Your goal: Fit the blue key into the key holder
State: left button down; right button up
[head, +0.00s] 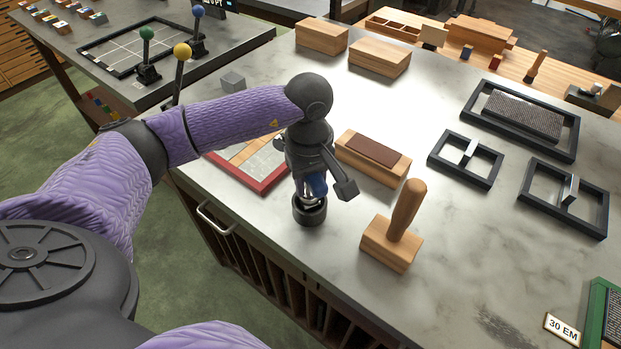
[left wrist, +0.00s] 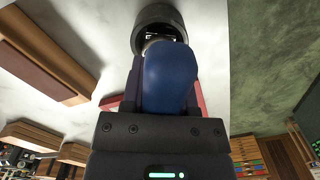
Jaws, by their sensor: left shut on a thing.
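The blue key (head: 317,184) is held upright in my left gripper (head: 309,190), with its blue head between the fingers. The fingers are shut on it. The key holder (head: 309,212), a dark round cup, stands on the table right below the gripper. In the left wrist view the blue key (left wrist: 170,78) fills the middle, and the key holder (left wrist: 160,18) shows at the top with a slot-like opening. A bit of the metal shaft shows between head and holder. I cannot tell whether the tip is inside the holder or just above it. My right gripper is out of view.
A red-framed tray (head: 268,184) lies left of the gripper. A wooden block with a brown top (head: 373,158) and a wooden-handled block (head: 393,240) stand close on the right. Black frames (head: 466,158) lie farther right. The table's front edge is close to the holder.

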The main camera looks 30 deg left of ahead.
pick_arm(q)
jog(key=shift+f+b, duration=0.8)
jog(key=shift+f, duration=0.2)
jog(key=shift+c, duration=1.4)
grip_release()
notch_tip(320, 180, up, 10)
jog(key=shift+a+r+p, duration=0.1)
jog(key=shift+a+p, duration=0.05)
jog(key=shift+p, duration=0.7)
